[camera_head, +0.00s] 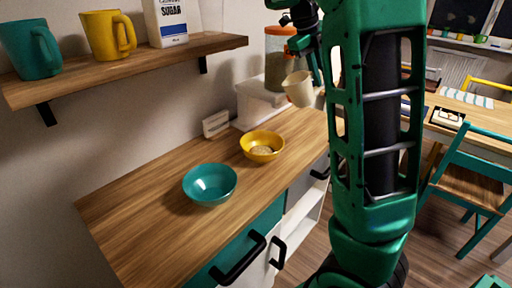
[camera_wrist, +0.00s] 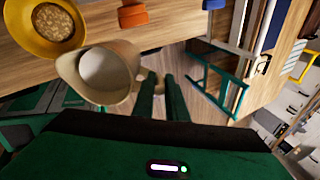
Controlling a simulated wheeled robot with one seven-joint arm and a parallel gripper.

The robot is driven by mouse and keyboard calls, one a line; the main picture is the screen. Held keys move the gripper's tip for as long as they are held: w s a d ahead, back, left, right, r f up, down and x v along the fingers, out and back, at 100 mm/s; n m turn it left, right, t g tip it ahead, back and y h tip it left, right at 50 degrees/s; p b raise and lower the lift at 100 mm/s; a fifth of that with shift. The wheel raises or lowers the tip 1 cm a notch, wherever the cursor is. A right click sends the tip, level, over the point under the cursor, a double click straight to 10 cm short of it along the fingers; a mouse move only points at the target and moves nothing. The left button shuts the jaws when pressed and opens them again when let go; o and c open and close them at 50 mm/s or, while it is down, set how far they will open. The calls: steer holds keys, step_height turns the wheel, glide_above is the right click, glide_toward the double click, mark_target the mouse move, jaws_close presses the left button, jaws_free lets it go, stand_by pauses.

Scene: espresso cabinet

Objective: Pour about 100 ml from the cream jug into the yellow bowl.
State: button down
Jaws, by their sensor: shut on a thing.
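The cream jug (camera_head: 299,89) is held above the counter, right of and higher than the yellow bowl (camera_head: 256,157), and looks tilted a little. My gripper (camera_wrist: 160,98) is shut on the jug, apparently at its handle. In the wrist view the jug (camera_wrist: 124,84) shows a pale, whitish inside; its fill level is hard to tell. The yellow bowl (camera_wrist: 16,36) is close beside the jug there and holds a brown, grainy content. No stream is visible between jug and bowl.
A teal bowl (camera_head: 210,190) stands left of the yellow one on the counter (camera_head: 140,225). A large orange-lidded jar (camera_head: 279,62) stands behind the jug. A small white box (camera_head: 216,124) is by the wall. A shelf (camera_head: 130,68) with mugs hangs upper left.

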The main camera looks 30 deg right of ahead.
mark_target(302, 105)
steer(key=shift+w+a+r+h+p, duration=0.1)
steer(key=shift+a+r+h+p, duration=0.2)
steer(key=shift+a+h+p, duration=0.35)
stand_by(0.4)
steer(key=shift+a+f, duration=0.15)
steer(key=shift+f, duration=1.75)
step_height(302, 105, down, 8)
steer(key=a+h+p, duration=0.1)
steer(key=shift+w+a+g+h, duration=0.2)
steer(key=shift+a+g+h, duration=0.1)
steer(key=shift+a+h, duration=0.1)
steer(key=shift+w+a+r+h+p, duration=0.1)
steer(key=shift+a+r+h+p, duration=0.3)
steer(key=shift+a+r, duration=0.1)
steer(key=shift+r+h, duration=0.2)
steer(key=shift+h, duration=0.05)
steer(key=shift+a+h+p, duration=0.35)
steer(key=shift+h+p, duration=0.05)
steer(key=shift+p, duration=0.25)
